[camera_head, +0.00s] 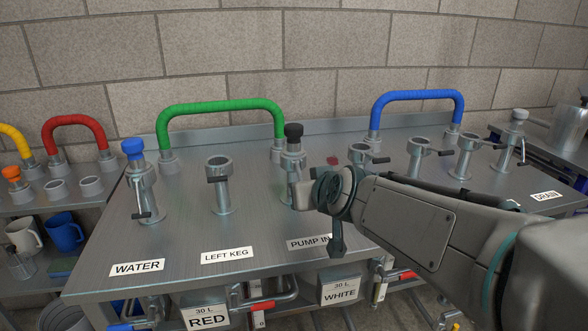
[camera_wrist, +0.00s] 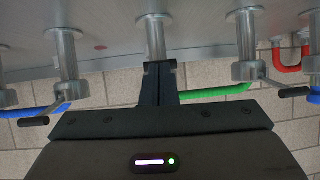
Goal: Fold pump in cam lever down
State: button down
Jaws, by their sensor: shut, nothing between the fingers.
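The pump in coupling (camera_head: 292,158) stands upright with a black cap, behind the PUMP IN label (camera_head: 308,242). Its lower part is partly covered by my arm in the head view. In the upside-down wrist view, my gripper (camera_wrist: 158,68) has its fingers together and empty. The fingertips overlap the end of a metal post (camera_wrist: 153,38), which looks like the pump in post. I cannot tell whether they touch it. I cannot make out the pump in cam lever; my fingers or wrist may hide it.
The left keg post (camera_head: 221,190) and the blue-capped water coupling (camera_head: 140,185) stand to the left. More posts with black-handled levers, such as this one (camera_head: 420,160), stand to the right. Green (camera_head: 222,106) and blue (camera_head: 418,95) hoses arch behind. The bench front (camera_head: 190,262) is mostly clear.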

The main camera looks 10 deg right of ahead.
notch_tip(320, 180, down, 2)
jog(key=b, duration=0.3)
jog(key=shift+w, duration=0.15)
jog(key=f+b, duration=0.1)
jog(key=b, duration=0.1)
jog(key=shift+w+f+b, duration=0.3)
jog(key=shift+f+b, duration=0.05)
jog(key=shift+w+f+b, duration=0.45)
jog(key=shift+f+b, duration=0.2)
jog(key=shift+b, duration=0.25)
jog(key=shift+w+a+f+b, duration=0.1)
jog(key=shift+w+f+b, duration=0.25)
jog(key=shift+b, duration=0.15)
jog(key=shift+r, duration=0.2)
